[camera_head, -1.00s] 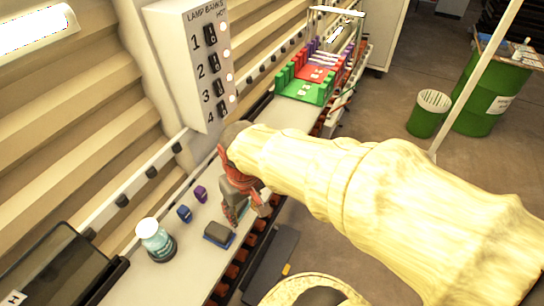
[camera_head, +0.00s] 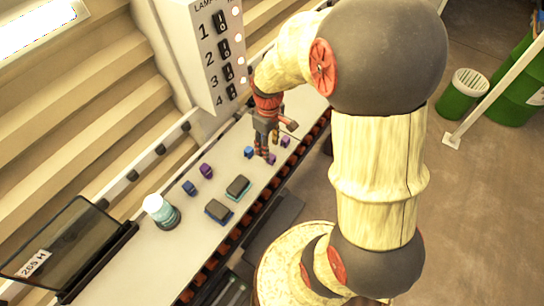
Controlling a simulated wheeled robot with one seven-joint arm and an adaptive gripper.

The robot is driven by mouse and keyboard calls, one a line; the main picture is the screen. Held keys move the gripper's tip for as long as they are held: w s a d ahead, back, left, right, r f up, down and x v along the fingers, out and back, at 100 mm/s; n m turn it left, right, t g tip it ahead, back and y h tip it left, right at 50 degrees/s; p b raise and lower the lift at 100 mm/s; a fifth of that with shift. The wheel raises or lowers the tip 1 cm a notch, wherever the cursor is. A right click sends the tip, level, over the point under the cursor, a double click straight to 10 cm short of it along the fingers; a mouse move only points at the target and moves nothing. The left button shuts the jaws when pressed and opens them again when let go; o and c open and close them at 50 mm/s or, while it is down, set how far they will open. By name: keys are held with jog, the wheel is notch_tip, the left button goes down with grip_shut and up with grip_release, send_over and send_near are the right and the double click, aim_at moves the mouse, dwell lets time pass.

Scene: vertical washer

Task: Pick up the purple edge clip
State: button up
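Several small purple pieces lie on the pale bench strip; which one is the edge clip I cannot tell. One purple piece (camera_head: 206,170) lies left of my gripper, beside a blue piece. Another purple piece (camera_head: 285,141) lies to the right of my gripper. A third purple piece (camera_head: 271,159) shows right at the fingertips, partly hidden. My gripper (camera_head: 262,153) points down at the bench with its fingers close to this third piece. The fingers are too small to tell whether they are open or shut, or touching it.
Blue pieces (camera_head: 190,187) (camera_head: 249,152), dark blocks (camera_head: 218,210) (camera_head: 238,187) and a glass jar (camera_head: 161,211) stand on the bench. The numbered switch box (camera_head: 215,60) rises close behind my gripper.

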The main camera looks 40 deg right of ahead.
aim_at(271, 156)
jog(key=shift+d+f, duration=0.2)
jog(key=shift+f, duration=0.4)
notch_tip(271, 156, down, 5)
jog(key=shift+d+p, duration=0.15)
jog(key=shift+p, duration=0.45)
jog(key=shift+s+f, duration=0.1)
jog(key=shift+f, duration=0.2)
jog(key=shift+c, duration=0.6)
jog(key=c, duration=0.7)
jog(key=shift+r, duration=0.1)
